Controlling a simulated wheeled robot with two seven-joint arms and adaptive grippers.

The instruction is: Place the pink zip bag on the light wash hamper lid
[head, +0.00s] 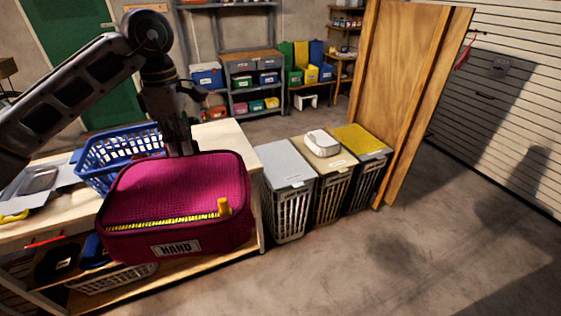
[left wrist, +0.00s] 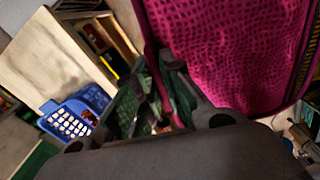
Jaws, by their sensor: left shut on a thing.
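The pink zip bag (head: 170,190) has a yellow zipper and a label reading HAND. In the head view it hangs in front of the wooden table and covers part of it. My left gripper (head: 183,150) is shut on the bag's far top edge. The left wrist view shows the fingers (left wrist: 155,105) closed on a pink strip, with the bag (left wrist: 235,50) beside them. Three hampers stand right of the table, with a light grey lid (head: 284,165), a beige lid (head: 322,165) and a yellow lid (head: 360,141). The lid labels are too small to read. My right gripper is out of view.
A white case (head: 321,143) sits on the beige lid. A blue basket (head: 116,160) stands on the table (head: 225,136) behind the bag. A wooden panel (head: 398,90) rises right of the hampers. The grey lid is bare, and the floor in front is clear.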

